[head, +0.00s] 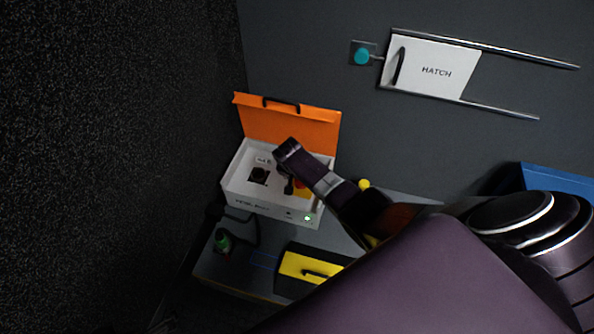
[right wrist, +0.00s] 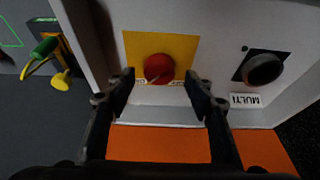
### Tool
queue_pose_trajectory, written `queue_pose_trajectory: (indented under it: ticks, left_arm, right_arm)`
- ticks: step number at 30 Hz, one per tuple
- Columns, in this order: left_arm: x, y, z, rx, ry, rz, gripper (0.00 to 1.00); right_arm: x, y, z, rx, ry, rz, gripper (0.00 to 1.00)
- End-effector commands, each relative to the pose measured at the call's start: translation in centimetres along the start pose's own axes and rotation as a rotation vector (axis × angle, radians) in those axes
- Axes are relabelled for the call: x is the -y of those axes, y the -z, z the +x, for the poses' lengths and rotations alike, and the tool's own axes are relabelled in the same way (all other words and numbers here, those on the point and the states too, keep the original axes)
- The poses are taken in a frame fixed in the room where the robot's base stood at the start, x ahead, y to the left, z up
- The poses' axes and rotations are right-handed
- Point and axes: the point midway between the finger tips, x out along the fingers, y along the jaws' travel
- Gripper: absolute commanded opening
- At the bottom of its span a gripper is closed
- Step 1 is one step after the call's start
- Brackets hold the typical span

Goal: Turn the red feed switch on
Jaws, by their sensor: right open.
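The red switch (right wrist: 158,68) is a round knob on a yellow plate (right wrist: 187,45) inside a white box (head: 262,208) with its orange lid (head: 262,122) raised. In the right wrist view, the open fingers of my right gripper (right wrist: 159,90) stand either side of the knob's near edge; I cannot tell whether they touch it. In the head view my right gripper (head: 287,176) reaches over the box and mostly hides the switch; a bit of the yellow plate (head: 304,192) shows. My left gripper is not in view.
A black knob (right wrist: 263,68) labelled MULTI sits beside the yellow plate; it also shows in the head view (head: 259,175). The box wall rises close by. A sliding hatch (head: 436,72) is on the wall.

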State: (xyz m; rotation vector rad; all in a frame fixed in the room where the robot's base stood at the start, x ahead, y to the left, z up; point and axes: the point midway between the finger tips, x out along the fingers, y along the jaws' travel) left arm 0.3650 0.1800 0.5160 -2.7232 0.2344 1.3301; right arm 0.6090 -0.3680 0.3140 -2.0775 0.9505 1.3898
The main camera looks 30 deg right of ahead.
Motion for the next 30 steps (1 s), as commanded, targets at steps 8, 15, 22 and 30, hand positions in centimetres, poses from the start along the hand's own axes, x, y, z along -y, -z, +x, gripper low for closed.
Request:
queue_pose_trajectory:
  ticks: [8, 15, 22, 30]
  left_arm:
    - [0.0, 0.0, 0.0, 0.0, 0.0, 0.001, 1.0]
    - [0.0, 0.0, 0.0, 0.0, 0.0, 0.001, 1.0]
    - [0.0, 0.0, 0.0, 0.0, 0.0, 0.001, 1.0]
    - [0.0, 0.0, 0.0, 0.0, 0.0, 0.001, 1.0]
  right_arm:
    - [-0.1, 0.0, -3.5, -0.002, 0.001, 0.001, 0.49]
    - [-0.1, 0.0, -7.0, -0.002, 0.001, 0.001, 0.49]
    - [-0.1, 0.0, -9.3, 0.0, -0.001, 0.0, 0.49]
    - [-0.1, -0.1, -9.7, 0.0, -0.001, 0.001, 0.49]
